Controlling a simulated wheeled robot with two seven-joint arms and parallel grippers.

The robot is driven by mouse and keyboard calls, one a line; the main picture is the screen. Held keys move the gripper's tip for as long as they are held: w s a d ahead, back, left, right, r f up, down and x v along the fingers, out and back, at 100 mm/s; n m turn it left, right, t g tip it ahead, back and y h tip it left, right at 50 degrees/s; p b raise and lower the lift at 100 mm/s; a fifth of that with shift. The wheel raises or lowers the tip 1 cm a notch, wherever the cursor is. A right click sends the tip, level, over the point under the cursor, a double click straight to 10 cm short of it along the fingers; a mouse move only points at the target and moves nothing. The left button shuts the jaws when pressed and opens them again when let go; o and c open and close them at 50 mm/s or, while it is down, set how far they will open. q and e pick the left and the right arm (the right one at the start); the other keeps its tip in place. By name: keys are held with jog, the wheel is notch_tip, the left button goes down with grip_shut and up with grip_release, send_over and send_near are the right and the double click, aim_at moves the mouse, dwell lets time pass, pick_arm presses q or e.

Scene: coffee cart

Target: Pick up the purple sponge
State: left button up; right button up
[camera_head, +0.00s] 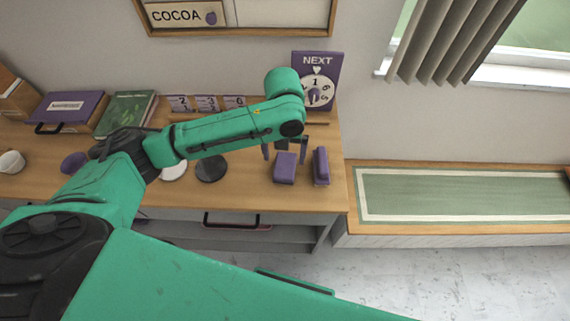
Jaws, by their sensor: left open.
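Two purple blocks lie on the right end of the wooden counter. The wider one (285,168) looks like the purple sponge. The narrower, upright one (321,167) is just to its right, and I cannot tell for sure which is the sponge. My left gripper (285,149) is open, pointing down, with its fingers on either side of the far end of the wider block. I cannot tell how high above the counter the fingertips are. Part of the gripper is hidden by my green arm. My right gripper is not in view.
A dark round disc (211,168) lies left of the blocks, and small number cards (206,103) stand behind. A purple "NEXT" dial sign (316,75) stands at the back right. A green-topped bench (460,193) is to the right.

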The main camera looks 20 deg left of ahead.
aim_at(285, 165)
pick_arm(q)
jog(key=f, duration=0.2)
jog(key=f+p, duration=0.1)
jog(key=f, duration=0.2)
jog(key=shift+w+f+p, duration=0.3)
jog(key=shift+f, duration=0.15)
jog(key=shift+c, duration=0.9)
jog(key=c, duration=1.1)
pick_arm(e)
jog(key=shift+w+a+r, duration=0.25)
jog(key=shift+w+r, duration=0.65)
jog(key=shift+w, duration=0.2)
pick_arm(q)
notch_tip(285, 165, up, 20)
jog(key=shift+r+b, duration=0.1)
jog(key=shift+b, duration=0.6)
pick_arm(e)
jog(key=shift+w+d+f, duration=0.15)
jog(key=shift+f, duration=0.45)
